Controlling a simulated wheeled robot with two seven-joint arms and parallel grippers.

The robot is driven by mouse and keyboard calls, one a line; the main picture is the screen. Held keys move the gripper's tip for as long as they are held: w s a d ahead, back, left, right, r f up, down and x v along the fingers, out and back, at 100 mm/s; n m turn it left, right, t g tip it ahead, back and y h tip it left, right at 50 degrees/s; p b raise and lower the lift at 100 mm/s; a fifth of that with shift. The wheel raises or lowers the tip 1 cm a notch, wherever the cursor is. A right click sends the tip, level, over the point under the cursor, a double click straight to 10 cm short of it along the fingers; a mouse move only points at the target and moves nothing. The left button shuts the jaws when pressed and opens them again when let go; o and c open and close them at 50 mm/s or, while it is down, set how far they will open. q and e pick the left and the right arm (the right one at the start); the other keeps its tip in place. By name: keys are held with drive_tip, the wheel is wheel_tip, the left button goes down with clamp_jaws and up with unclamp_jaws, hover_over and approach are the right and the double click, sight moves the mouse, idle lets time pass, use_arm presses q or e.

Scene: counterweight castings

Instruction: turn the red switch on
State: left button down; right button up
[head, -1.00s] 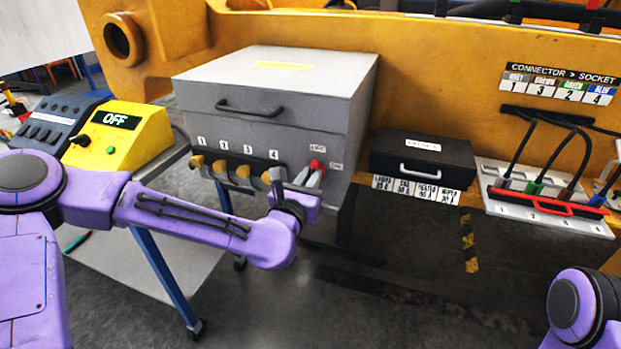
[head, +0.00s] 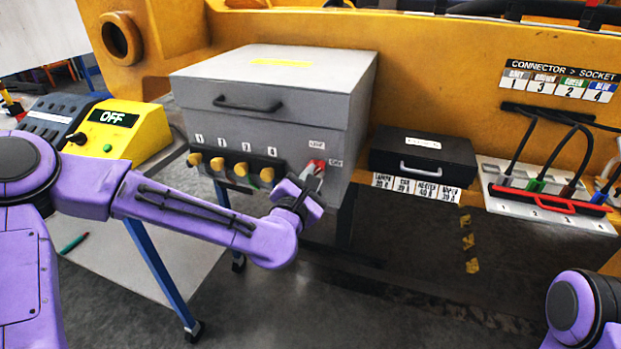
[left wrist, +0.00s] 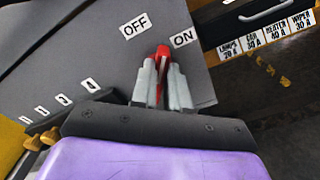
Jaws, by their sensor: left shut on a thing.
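The red switch (head: 316,162) is on the front of the grey box (head: 262,130), at the right, by two small labels. In the left wrist view the red lever (left wrist: 162,56) stands between the OFF and ON labels, closer to ON. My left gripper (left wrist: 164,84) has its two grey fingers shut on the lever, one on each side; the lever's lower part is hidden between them. In the head view the same gripper (head: 312,180) reaches the switch from below. My right gripper is out of view.
Several yellow knobs (head: 241,169) line the box front left of the switch. A yellow console (head: 122,130) reading OFF stands at left. A black case (head: 420,158) and a connector panel (head: 545,208) sit at right. The floor below is open.

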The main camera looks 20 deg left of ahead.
use_arm(q)
drive_tip(key=m, duration=1)
drive_tip(key=shift+d+f, duration=0.2)
drive_tip(key=shift+f, duration=0.2)
drive_tip(key=shift+m, duration=0.3)
drive_tip(key=c, duration=1.1)
unclamp_jaws()
